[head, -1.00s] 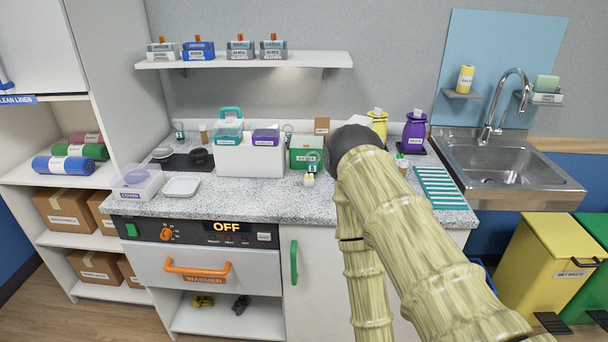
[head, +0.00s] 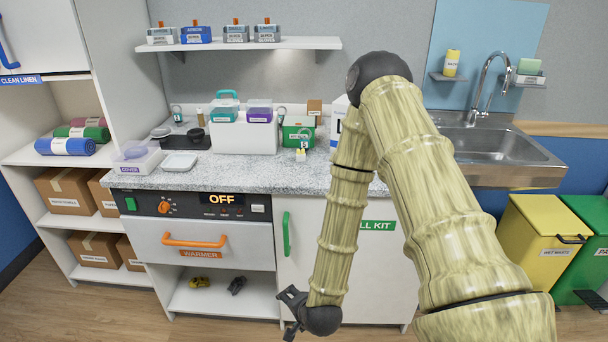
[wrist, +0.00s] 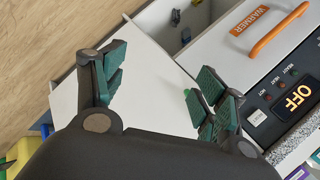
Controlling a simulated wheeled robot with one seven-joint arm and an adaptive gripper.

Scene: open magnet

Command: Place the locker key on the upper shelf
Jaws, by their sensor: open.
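I cannot make out a locker key for certain. A small yellow-and-white item with a dark ring-like part (head: 301,154) stands on the counter, too small to identify. A white wall shelf (head: 300,43) above the counter carries several labelled boxes; it is the highest shelf in the head view. My gripper (head: 291,312) hangs low in front of the white cabinet door (head: 345,262), well below the counter. In the wrist view my gripper (wrist: 155,92) has its green-padded fingers spread wide, with nothing between them but the door's white surface behind.
The counter (head: 240,178) holds a white bin (head: 243,139), a green box (head: 298,133) and a clear lidded container (head: 138,158). The warmer drawer has an orange handle (head: 194,241). Yellow (head: 200,281) and dark (head: 237,285) small items lie in the open compartment below. A sink (head: 492,146) is at right.

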